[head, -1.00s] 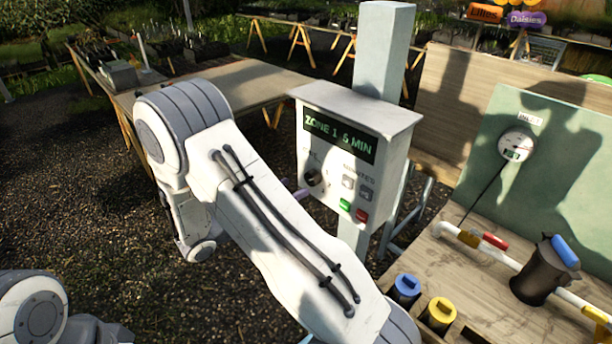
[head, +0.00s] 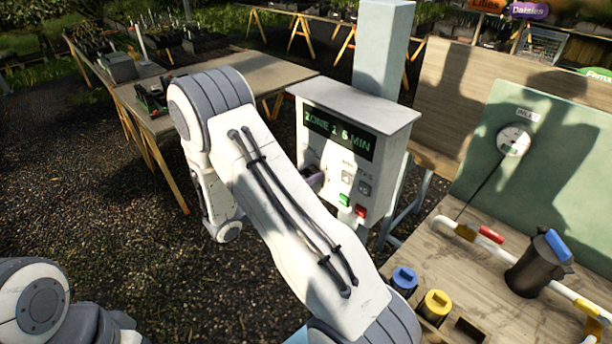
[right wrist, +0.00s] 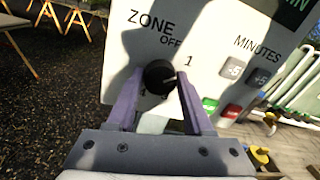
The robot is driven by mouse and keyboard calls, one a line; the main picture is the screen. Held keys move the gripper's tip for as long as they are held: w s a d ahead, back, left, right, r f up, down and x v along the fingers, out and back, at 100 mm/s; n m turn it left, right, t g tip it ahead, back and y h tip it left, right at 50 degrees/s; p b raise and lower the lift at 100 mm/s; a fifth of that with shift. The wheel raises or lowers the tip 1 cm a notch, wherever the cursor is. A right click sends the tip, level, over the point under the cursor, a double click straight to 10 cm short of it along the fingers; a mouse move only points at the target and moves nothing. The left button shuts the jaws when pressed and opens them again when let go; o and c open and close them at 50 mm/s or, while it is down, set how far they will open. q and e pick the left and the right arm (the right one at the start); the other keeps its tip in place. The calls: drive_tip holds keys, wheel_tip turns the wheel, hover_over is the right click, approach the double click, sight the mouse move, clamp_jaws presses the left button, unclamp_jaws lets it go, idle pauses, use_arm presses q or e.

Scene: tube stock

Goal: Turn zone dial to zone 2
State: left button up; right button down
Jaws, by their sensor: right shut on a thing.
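The zone dial (right wrist: 156,72) is a round black knob with a pale pointer mark, on the white control box (head: 390,116). In the right wrist view the mark points right, just below the printed 1. My right gripper (right wrist: 157,82) has its two purple fingers on either side of the dial and is shut on it. In the head view my right arm hides the dial and most of this gripper. The display (head: 338,135) shows green text, a zone digit that I cannot read surely and 6 MIN. My left gripper is out of view.
Green (right wrist: 210,104) and red (right wrist: 231,111) buttons and two grey minutes buttons sit right of the dial. A wooden bench with pipes, a dark jug-shaped filter (head: 535,265) and blue and yellow capped canisters stands at the right. Gravel lies open at left.

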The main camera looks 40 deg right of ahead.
drive_tip(key=m+b, duration=0.3)
drive_tip(key=shift+f, duration=0.15)
drive_tip(key=shift+r+m+b, duration=0.2)
drive_tip(key=shift+m+b, duration=3.1)
drive_tip(key=shift+b, duration=0.2)
drive_tip(key=shift+t, duration=0.3)
drive_tip(key=shift+c, duration=1.4)
unclamp_jaws()
